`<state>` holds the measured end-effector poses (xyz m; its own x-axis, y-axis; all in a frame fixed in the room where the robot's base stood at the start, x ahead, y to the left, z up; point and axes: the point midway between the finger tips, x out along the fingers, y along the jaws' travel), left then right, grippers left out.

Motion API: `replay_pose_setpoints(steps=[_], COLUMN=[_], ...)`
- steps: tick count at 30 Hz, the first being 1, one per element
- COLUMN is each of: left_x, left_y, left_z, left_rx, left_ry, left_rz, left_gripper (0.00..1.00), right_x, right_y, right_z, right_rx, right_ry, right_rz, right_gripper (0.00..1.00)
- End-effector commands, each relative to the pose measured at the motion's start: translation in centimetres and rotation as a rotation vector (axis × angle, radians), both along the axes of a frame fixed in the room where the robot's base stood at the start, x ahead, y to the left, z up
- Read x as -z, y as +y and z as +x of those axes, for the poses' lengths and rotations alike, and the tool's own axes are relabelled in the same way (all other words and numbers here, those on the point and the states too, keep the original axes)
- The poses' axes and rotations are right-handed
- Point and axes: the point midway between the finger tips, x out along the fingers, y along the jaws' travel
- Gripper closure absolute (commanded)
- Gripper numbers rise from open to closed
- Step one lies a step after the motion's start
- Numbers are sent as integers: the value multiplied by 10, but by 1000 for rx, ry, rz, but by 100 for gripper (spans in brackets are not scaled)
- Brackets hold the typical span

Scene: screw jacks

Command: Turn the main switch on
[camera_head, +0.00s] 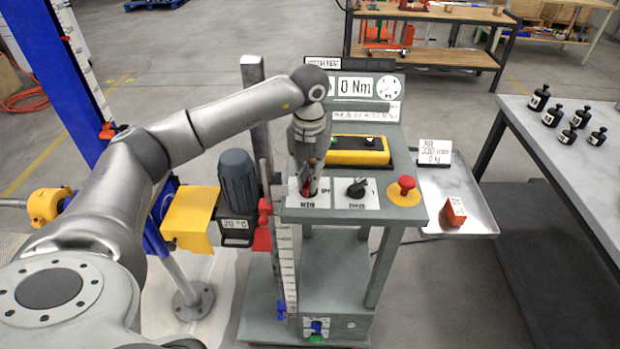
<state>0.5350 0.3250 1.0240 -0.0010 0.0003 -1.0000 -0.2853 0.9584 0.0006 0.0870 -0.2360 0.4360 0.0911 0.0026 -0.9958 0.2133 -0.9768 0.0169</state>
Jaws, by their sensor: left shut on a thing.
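A grey control stand (385,214) stands in the middle. On its front panel, at the left, is the main switch (306,200), a red-marked switch on a white plate, mostly covered by my left gripper (308,186). The left gripper points down over it and is shut on the switch. Which way the switch is turned cannot be made out. A black rotary knob (356,188) sits on a second white plate to its right. A red mushroom button (406,184) on a yellow base is at the panel's right. My right gripper is not in view.
A table (560,160) with several black weights is at the right. A motor (238,180) and blue column (60,75) stand left.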

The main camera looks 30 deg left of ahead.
Motion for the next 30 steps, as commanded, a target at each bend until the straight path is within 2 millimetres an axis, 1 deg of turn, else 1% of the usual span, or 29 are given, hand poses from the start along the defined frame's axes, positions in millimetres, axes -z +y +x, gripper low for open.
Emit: replay_pose_setpoints(steps=[6,12,19,30], left_x=[-1,-1,-2,-2], left_y=[1,2,2,2], left_z=[1,1,1,1], left_rx=[-145,-231,-273,-281], left_ry=[-4,-4,-6,-6], left_rz=[0,-1,-1,-1], left_gripper=[100,100,100,100], right_x=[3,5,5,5], right_y=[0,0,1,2], right_z=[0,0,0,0], right_rx=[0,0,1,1], right_ry=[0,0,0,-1], right_rz=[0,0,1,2], right_gripper=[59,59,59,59])
